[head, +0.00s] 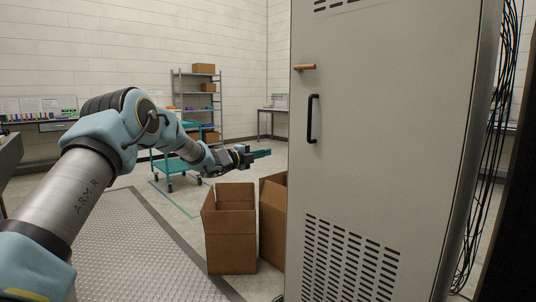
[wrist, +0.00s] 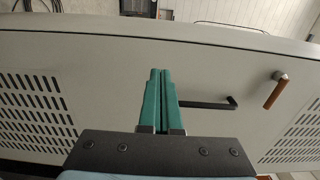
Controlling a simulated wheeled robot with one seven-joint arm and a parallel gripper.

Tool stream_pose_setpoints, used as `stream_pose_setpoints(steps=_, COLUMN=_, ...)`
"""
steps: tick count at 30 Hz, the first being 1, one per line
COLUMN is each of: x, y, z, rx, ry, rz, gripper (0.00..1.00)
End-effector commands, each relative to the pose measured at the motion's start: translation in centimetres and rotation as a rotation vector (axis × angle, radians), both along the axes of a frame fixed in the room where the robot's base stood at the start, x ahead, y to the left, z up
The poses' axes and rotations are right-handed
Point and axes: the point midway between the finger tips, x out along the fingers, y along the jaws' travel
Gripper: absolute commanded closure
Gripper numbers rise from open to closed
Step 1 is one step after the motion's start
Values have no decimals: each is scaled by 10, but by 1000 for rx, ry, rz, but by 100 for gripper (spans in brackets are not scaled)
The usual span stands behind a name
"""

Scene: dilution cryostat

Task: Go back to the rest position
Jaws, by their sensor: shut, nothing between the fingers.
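My arm reaches in from the left in the head view. My gripper (head: 262,154) points right, at the left side of a tall grey cabinet (head: 390,190), above two cardboard boxes. Its green fingers are shut together and empty. In the wrist view the closed fingertips of my gripper (wrist: 160,72) stand in front of the cabinet (wrist: 100,65). I cannot tell the exact gap between them and the cabinet. The cabinet door has a black bar handle (head: 313,119) and a copper-coloured lever (head: 305,67). The handle (wrist: 208,103) and lever (wrist: 276,90) also show to the right in the wrist view.
An open cardboard box (head: 230,240) stands on the floor left of the cabinet, with a second box (head: 271,220) beside it. A teal cart (head: 172,164) and a shelf rack (head: 198,90) stand farther back. Dark cables (head: 490,150) hang at the cabinet's right.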

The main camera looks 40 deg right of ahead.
Motion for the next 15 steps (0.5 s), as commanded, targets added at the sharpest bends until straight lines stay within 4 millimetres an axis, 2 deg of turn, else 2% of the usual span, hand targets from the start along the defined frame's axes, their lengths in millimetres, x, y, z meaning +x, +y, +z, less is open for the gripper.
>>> stream_pose_setpoints(steps=9, x=34, y=40, z=0, rx=0, ry=-1, rz=3, gripper=100)
stream_pose_setpoints(steps=15, x=46, y=55, z=0, rx=0, ry=-1, rz=2, gripper=100)
